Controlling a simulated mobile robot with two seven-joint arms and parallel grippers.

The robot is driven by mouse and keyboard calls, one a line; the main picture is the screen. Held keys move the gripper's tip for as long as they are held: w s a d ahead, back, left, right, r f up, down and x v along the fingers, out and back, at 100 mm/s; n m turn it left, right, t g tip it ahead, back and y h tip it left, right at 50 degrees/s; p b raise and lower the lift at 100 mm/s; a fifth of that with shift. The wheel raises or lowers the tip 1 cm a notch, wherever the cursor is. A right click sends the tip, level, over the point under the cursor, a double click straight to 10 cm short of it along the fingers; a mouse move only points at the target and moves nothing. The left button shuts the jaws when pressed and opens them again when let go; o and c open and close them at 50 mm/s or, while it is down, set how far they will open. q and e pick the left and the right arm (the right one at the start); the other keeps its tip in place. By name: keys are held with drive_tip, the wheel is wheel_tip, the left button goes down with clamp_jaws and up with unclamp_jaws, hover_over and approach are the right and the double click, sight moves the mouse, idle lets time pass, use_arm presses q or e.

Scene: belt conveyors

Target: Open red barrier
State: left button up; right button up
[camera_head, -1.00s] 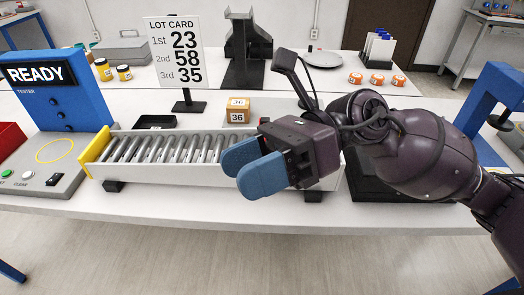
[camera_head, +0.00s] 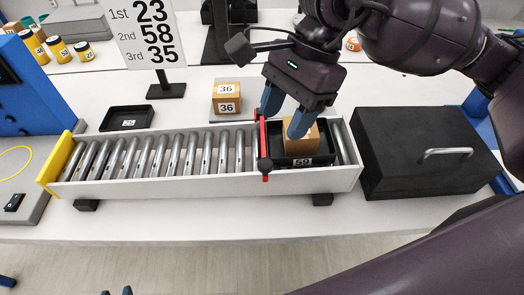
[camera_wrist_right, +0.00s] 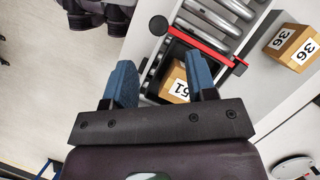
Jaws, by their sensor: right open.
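The red barrier (camera_head: 263,145) stands across the roller conveyor (camera_head: 160,150), near its right end. It is a thin red bar with dark knobs, and it also shows in the wrist view (camera_wrist_right: 207,47). My right gripper (camera_head: 284,112) is open above the conveyor's right end. One blue finger is close to the barrier's far end; I cannot tell whether it touches. The other finger is in front of an orange-brown carton (camera_head: 302,143). The carton sits in a black tray labelled 59 (camera_head: 325,160), right of the barrier.
A black case with a handle (camera_head: 420,155) stands right of the conveyor. The rollers left of the barrier are empty.

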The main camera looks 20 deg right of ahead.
sight(266, 162)
drive_tip(key=x, duration=0.9)
drive_tip(key=shift+s+a+f, duration=0.1)
drive_tip(key=shift+a+f, duration=0.05)
drive_tip(key=shift+f, duration=0.15)
clamp_jaws()
